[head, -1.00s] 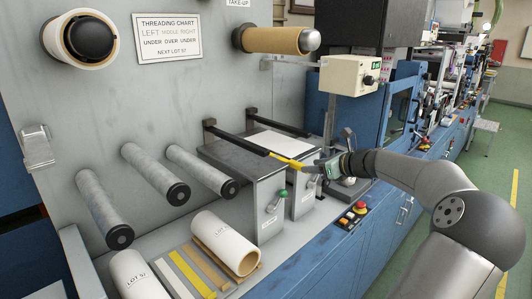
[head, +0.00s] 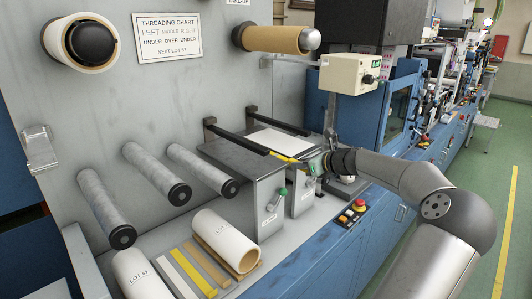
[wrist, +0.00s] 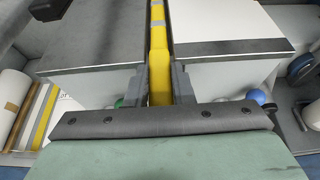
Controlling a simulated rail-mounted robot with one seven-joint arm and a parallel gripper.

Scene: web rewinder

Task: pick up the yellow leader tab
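The yellow leader tab (head: 285,157) lies along the gap between two grey box tops, below the dark bars, and points toward my gripper (head: 305,166). In the wrist view the tab (wrist: 159,62) runs down the middle, with grey bands across its upper part. Its near end reaches between the two dark fingers of my gripper (wrist: 160,86), one on each side. The fingers look very close to its edges; whether they press on it I cannot tell. The tab's near tip is hidden behind the gripper's dark front edge.
White rolls (head: 226,241) and several flat strips, one yellow (head: 201,277), lie at the front left. Grey rollers (head: 202,170) stick out at left.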

